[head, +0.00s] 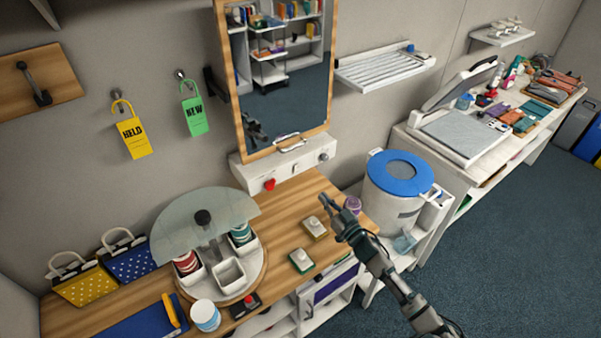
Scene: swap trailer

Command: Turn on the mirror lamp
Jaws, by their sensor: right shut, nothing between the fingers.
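A wood-framed mirror (282,75) hangs on the wall, reflecting shelves and a dark shape at its lower left. A small metal handle-like piece (290,142) sits above the ledge. I cannot tell which part is the lamp or its switch. My right gripper (328,202) is shut and empty above the wooden counter, below and right of the ledge, apart from both knobs. My left gripper is out of view.
On the wooden counter (285,212) stand two small blocks with knobs (314,228) (301,261) and a round carousel (225,275) under a clear lid. A white bin with a blue lid (398,172) stands to the right. Tags hang at the left.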

